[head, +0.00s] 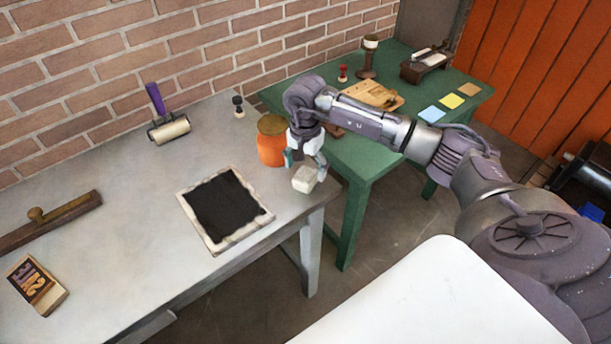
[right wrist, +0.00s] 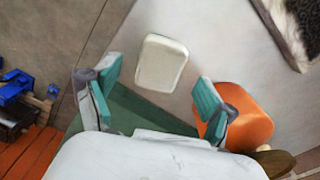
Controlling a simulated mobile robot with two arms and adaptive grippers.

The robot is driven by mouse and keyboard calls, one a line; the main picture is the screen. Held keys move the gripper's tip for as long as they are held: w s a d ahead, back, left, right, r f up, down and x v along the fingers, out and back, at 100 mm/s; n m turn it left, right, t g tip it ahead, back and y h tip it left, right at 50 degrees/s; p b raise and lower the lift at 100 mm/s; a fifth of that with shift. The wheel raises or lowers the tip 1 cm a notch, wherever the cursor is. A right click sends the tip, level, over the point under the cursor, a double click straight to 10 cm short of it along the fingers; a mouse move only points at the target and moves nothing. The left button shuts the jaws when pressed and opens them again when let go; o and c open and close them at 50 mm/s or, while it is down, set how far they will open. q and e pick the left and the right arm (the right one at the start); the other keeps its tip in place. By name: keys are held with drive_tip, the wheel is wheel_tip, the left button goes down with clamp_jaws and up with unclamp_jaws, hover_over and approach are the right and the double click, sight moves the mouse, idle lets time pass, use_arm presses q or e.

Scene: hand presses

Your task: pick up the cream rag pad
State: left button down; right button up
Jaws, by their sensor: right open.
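The cream rag pad (head: 305,178) is a small pale block with rounded edges, near the right end of the grey table (head: 120,120). In the right wrist view the cream rag pad (right wrist: 161,62) shows whole, beyond the fingertips and roughly centred between them. My right gripper (head: 305,164) is open and empty, just behind and above the pad. In the right wrist view its teal fingers (right wrist: 160,82) stand apart, with no visible contact with the pad. My left gripper is not in view.
An orange jar (head: 270,142) stands close beside the right gripper's left finger. A framed black slab (head: 227,207) lies left of the pad. A purple-handled roller (head: 168,125) is farther back. The green table (head: 345,160) adjoins on the right, with a gap to the floor.

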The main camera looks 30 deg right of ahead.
sight(306, 173)
drive_tip(key=shift+f, duration=1.55)
drive_tip(key=c, duration=1.3)
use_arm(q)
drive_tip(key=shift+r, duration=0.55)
use_arm(e)
drive_tip(key=shift+c, duration=0.2)
drive_tip(key=shift+r, duration=0.15)
